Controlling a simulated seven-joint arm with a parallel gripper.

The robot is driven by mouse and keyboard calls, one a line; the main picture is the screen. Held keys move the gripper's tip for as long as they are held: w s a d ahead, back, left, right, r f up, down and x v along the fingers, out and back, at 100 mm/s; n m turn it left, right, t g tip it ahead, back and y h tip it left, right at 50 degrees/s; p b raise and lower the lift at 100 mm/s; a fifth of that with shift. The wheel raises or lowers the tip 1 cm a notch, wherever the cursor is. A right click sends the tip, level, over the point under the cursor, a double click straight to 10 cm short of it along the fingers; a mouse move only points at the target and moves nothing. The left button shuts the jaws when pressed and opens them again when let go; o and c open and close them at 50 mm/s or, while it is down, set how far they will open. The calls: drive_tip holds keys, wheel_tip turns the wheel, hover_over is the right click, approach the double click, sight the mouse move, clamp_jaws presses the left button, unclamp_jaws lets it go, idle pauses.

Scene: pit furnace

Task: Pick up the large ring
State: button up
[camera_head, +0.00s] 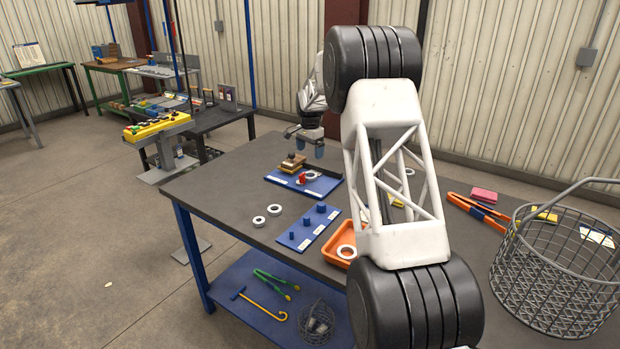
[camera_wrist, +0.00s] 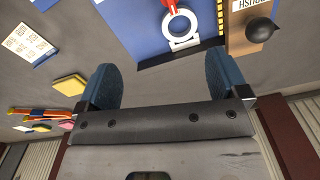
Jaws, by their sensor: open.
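Several pale rings show in the head view; I cannot tell for certain which is the large one. One ring (camera_head: 312,175) lies on a blue tray (camera_head: 328,188), beside a red object; a pale ring with a red part next to it also shows at the top of the wrist view (camera_wrist: 180,26). Two rings (camera_head: 274,210) (camera_head: 259,222) lie on the bare table, and another ring (camera_head: 346,252) is in an orange tray (camera_head: 334,262). My gripper (camera_head: 306,142) is open and empty above the table, near the blue tray. Its blue fingers are spread apart in the wrist view (camera_wrist: 160,64).
A brown block (camera_head: 291,163) with a dark knob sits on the blue tray. A blue peg board (camera_head: 306,232) stands nearer. At right are orange tongs (camera_head: 478,206) and a tall wire basket (camera_head: 560,265). My arm hides part of the table. The left table area is clear.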

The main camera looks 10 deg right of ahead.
approach(309, 173)
drive_tip(key=shift+s+a+f+m, duration=0.1)
drive_tip(key=shift+s+f+m, duration=0.1)
drive_tip(key=shift+s, duration=0.25)
drive_tip(key=shift+s+a+f+m, duration=0.1)
drive_tip(key=shift+s+f+m, duration=0.1)
drive_tip(key=shift+s, duration=0.25)
drive_tip(key=shift+f, duration=1.25)
drive_tip(key=shift+s+f, duration=0.2)
drive_tip(key=shift+f, duration=2.4)
drive_tip(key=c, duration=1.1)
